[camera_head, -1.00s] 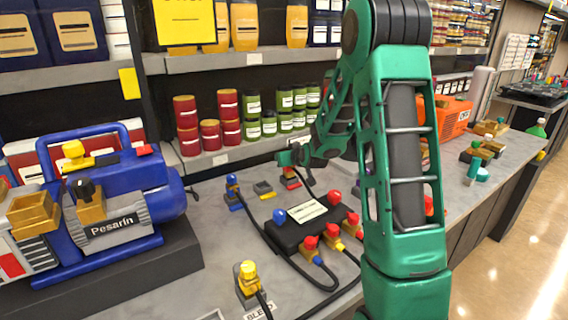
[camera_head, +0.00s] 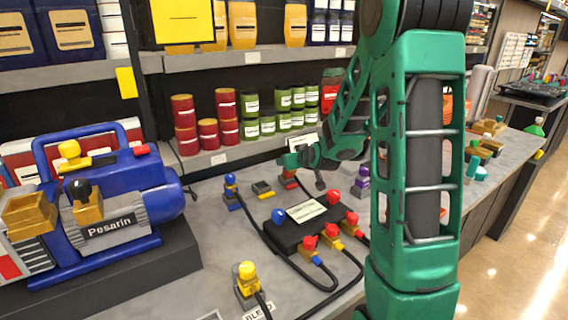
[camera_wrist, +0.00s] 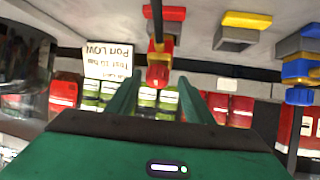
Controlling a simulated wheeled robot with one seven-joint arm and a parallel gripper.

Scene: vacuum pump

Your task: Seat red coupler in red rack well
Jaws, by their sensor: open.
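The red coupler (camera_wrist: 158,66) shows in the wrist view, which is upside down. It stands between the finger lines of my gripper (camera_wrist: 159,84), with a dark hose running from it. The red rack well (camera_head: 288,182) has a red plate, also seen in the wrist view (camera_wrist: 164,13). The coupler lines up with this well and appears to stand in it; how deep it sits I cannot tell. My gripper (camera_head: 296,159) is open just above the well, with gaps between its fingers and the coupler. In the head view my gripper hides most of the coupler.
A yellow rack well (camera_head: 263,190) and a blue one with a blue coupler (camera_head: 231,186) stand to the left. A black manifold (camera_head: 305,222) with hoses lies in front. Shelf jars (camera_head: 250,128) stand behind. A blue pump (camera_head: 115,200) stands at the left.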

